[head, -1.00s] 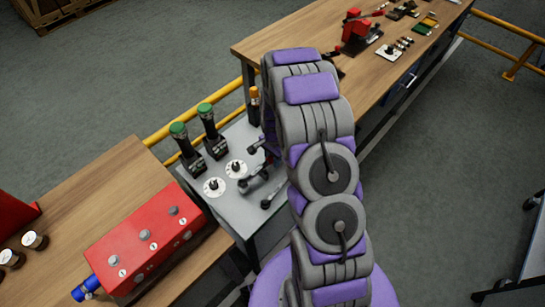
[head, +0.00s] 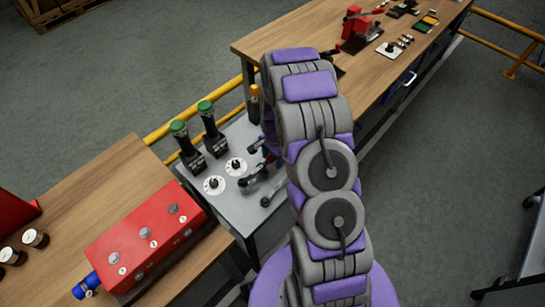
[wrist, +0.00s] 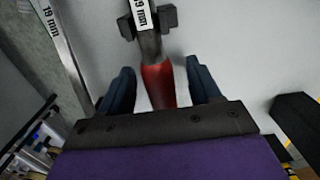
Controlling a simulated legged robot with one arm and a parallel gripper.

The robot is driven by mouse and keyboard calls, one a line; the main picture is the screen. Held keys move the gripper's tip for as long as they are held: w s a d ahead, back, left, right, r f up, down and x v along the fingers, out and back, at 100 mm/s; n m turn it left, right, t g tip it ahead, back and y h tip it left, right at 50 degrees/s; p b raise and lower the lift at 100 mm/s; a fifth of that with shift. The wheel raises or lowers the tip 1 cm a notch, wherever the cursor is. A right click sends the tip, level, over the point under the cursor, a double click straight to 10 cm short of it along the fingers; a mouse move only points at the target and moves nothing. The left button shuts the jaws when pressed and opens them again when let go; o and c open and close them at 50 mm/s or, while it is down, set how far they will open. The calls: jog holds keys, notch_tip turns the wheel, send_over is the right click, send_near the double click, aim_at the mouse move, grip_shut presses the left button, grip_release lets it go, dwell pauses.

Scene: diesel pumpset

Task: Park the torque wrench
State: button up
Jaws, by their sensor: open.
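The torque wrench, with a red grip (wrist: 158,84) and grey shaft, shows in the wrist view. Its shaft runs up between two dark blocks of a bracket (wrist: 168,17), under a white "19 mm" label. My gripper (wrist: 161,82) is open, with one dark blue finger on each side of the red grip and visible gaps between. I cannot tell how firmly the wrench sits in the bracket. In the head view my arm hides most of the gripper and wrench, beside a grey cabinet (head: 225,197).
A grey bar with another "19 mm" label (wrist: 53,20) lies left in the wrist view. The cabinet top carries green-topped levers (head: 207,125) and white dials (head: 214,185). A red box (head: 143,240) sits on the left bench; the right bench (head: 375,95) holds tools.

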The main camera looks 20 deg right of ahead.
notch_tip(320, 180, up, 17)
jog(key=p, duration=0.2)
jog(key=shift+w+d+r+p, duration=0.15)
jog(key=shift+w+d+p, duration=0.15)
jog(key=shift+d, duration=0.1)
jog(key=shift+s, duration=0.1)
dwell(0.4)
